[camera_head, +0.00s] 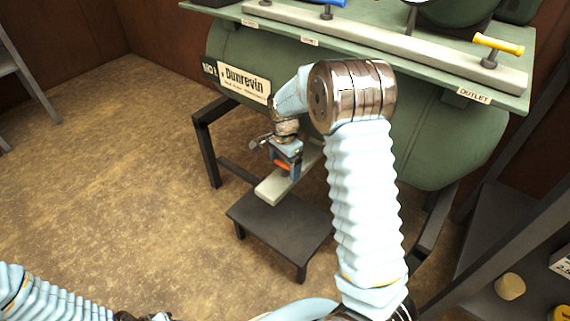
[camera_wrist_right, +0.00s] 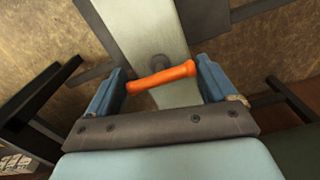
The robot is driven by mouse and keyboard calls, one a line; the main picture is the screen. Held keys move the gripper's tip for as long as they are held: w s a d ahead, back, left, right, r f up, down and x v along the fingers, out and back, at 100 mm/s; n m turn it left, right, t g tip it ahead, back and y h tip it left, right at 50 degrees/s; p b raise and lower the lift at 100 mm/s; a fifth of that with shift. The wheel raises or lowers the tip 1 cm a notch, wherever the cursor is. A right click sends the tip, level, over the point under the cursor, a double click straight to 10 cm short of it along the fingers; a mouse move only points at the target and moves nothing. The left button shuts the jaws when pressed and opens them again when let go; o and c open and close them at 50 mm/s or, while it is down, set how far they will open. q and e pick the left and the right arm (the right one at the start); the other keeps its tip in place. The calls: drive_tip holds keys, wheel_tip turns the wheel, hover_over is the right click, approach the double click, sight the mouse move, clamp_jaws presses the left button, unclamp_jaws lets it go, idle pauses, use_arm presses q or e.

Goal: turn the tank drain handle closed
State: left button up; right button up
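The tank drain handle is an orange bar (camera_wrist_right: 162,77) on a round grey stem, over a pale grey beam (camera_wrist_right: 146,30). In the head view a bit of orange (camera_head: 282,164) shows at my right gripper (camera_head: 286,166), low under the front of the green tank (camera_head: 440,140). In the wrist view my right gripper (camera_wrist_right: 160,82) is open, with one blue finger by each end of the handle. The handle lies slanted between them, its right end higher. I cannot tell if the fingers touch it. My left arm shows at the bottom left; its gripper is out of view.
A low dark stool (camera_head: 280,225) stands under the pale beam (camera_head: 270,187). Above, a green shelf (camera_head: 400,70) carries a yellow handle (camera_head: 498,44) by an OUTLET label. Dark frame legs (camera_head: 207,150) flank the tank.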

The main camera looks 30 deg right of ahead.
sight(284, 164)
drive_tip(key=shift+o, duration=0.8)
drive_tip(key=shift+w, duration=0.1)
wheel_tip(284, 164, up, 12)
drive_tip(key=p, duration=0.1)
drive_tip(key=shift+p, duration=0.4)
